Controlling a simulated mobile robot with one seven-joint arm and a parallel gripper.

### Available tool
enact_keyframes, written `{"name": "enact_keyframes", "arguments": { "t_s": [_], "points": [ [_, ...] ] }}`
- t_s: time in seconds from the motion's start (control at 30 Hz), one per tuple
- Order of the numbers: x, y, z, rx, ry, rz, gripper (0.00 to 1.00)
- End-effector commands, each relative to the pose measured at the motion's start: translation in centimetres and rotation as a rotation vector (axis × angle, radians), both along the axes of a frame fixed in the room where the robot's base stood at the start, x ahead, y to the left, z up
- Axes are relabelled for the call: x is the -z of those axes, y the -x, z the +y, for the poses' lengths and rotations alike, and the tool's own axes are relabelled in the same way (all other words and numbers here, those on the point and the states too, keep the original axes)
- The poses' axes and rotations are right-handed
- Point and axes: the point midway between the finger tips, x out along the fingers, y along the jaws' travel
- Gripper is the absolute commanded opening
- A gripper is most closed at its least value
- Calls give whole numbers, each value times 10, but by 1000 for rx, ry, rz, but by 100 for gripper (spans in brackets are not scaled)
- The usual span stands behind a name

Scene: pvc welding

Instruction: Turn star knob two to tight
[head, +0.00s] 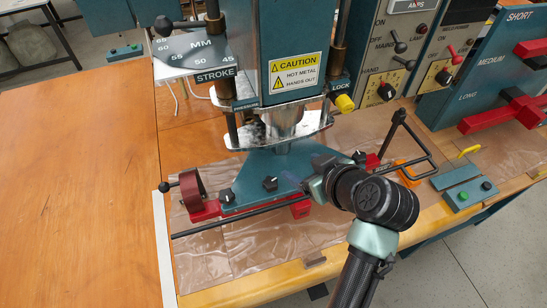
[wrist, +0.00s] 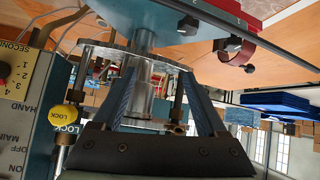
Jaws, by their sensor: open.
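The press's blue-green base (head: 285,165) carries black star knobs: one at the front left (head: 226,195), a middle knob (head: 270,183) and one at the right (head: 359,157). In the wrist view, my gripper (wrist: 160,95) is open, with two blue-grey fingers spread and nothing held. The steel column (wrist: 143,95) shows behind the gap, and no star knob is clear between the fingers.
The yellow LOCK knob (head: 345,103) sits on the press's right side. A black handle frame (head: 408,150) stands right of my arm. A red clamp with a round handle (head: 193,185) is at left. The wooden table (head: 75,190) is clear at left.

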Motion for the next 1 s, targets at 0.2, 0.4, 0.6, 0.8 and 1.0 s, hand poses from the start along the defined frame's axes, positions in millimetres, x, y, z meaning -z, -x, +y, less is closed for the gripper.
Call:
{"name": "enact_keyframes", "arguments": {
  "t_s": [0.2, 0.4, 0.6, 0.8, 1.0],
  "points": [
    [18, 33, 5, -116, -43, 120, 75],
    [33, 27, 13, -129, -48, 129, 75],
    [58, 6, 30, -130, -47, 130, 75],
    [83, -15, 45, -128, -46, 127, 75],
    [102, -30, 56, -125, -45, 125, 75]
  ]
}}
